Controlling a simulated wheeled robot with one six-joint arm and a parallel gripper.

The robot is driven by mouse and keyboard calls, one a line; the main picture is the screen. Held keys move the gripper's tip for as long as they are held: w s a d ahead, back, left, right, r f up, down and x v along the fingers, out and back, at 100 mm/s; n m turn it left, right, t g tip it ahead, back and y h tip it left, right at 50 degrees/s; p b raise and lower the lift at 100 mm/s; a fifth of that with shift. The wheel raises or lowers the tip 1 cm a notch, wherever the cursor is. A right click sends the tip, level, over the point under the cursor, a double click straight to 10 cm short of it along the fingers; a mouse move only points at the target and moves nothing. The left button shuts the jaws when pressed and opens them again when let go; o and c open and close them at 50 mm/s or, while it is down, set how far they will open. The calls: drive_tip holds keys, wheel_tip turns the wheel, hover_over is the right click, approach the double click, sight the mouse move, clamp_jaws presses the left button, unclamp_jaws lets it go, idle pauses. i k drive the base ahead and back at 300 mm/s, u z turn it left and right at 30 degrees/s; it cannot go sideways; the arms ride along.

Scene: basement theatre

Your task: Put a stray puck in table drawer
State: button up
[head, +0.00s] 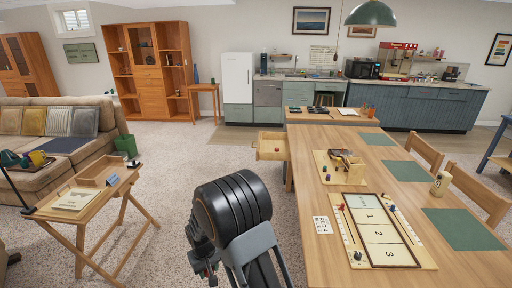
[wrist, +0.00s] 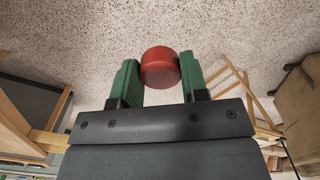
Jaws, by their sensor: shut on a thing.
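My gripper (wrist: 160,80) is shut on a red puck (wrist: 159,65), held between its green finger pads above the carpet in the wrist view. In the head view my arm stands in front of the table's left side and its fingertips and the puck cannot be made out. The table drawer (head: 272,147) is pulled open from the left side of the long wooden table (head: 310,240), beyond my arm. Its wooden front faces left, and its inside looks empty from here.
On the table lie a numbered puck board (head: 383,235), a small wooden game box (head: 342,166), a score card (head: 323,225) and green placemats (head: 465,228). A folding tray table (head: 95,195) stands at the left by the sofa (head: 60,150). Carpet is clear between.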

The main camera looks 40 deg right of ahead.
sight(277, 145)
drive_tip(key=u, duration=0.1)
drive_tip(key=i, duration=0.95)
drive_tip(key=z, duration=0.8)
drive_tip(key=i, duration=0.65)
drive_tip(key=z, duration=0.75)
drive_tip(key=i, duration=2.3)
drive_tip(key=z, duration=0.1)
